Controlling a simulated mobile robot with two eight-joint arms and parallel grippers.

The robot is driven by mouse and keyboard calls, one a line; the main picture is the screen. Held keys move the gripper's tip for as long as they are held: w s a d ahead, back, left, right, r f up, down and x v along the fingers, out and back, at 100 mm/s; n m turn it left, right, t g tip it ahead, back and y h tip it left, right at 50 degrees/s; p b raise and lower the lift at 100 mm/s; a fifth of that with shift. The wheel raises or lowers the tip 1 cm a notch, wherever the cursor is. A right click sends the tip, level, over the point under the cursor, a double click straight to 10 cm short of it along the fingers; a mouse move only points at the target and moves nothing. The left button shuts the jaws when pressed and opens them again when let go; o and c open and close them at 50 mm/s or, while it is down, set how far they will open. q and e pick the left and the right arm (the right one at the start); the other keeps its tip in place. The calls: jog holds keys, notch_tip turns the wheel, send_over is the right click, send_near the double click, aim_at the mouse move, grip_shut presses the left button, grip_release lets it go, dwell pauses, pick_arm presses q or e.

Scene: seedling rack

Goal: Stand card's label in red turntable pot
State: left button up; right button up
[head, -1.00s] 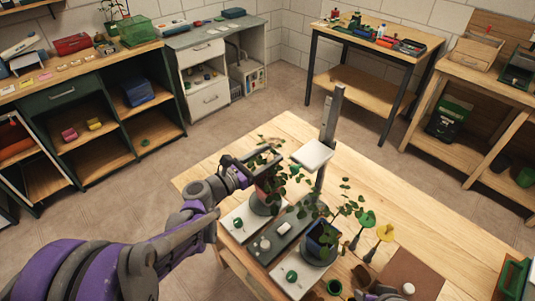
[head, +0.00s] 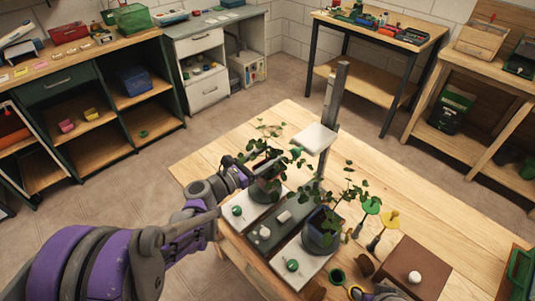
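My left gripper (head: 245,172) is beside the leafy plant of the left turntable pot (head: 266,189); leaves and fingers overlap, so I cannot tell if it is open. That pot looks dark reddish and is mostly hidden. A blue pot (head: 318,234) with a second plant stands on the right turntable. A green label (head: 370,207) and a yellow label (head: 389,219) stand upright on dark stems to the right of the blue pot. A pale card (head: 315,138) is on the upright post behind the pots. My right gripper (head: 366,293) is only partly in view at the bottom edge.
White bases with green knobs (head: 292,265) and a grey control strip (head: 265,232) lie at the table's front. A brown mat (head: 410,267) with a white knob is at right, with small round pots (head: 336,277) beside it. The table's back right is clear.

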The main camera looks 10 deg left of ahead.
pick_arm(q)
jog(key=shift+f+b, duration=1)
jog(key=shift+f, duration=0.35)
pick_arm(e)
jog(key=shift+s+f, duration=0.2)
jog(key=shift+f, duration=1.05)
pick_arm(q)
jog(key=o, duration=1.5)
pick_arm(e)
jog(key=shift+f+b, duration=0.35)
pick_arm(q)
jog(key=v, duration=1.1)
jog(key=shift+d, duration=0.1)
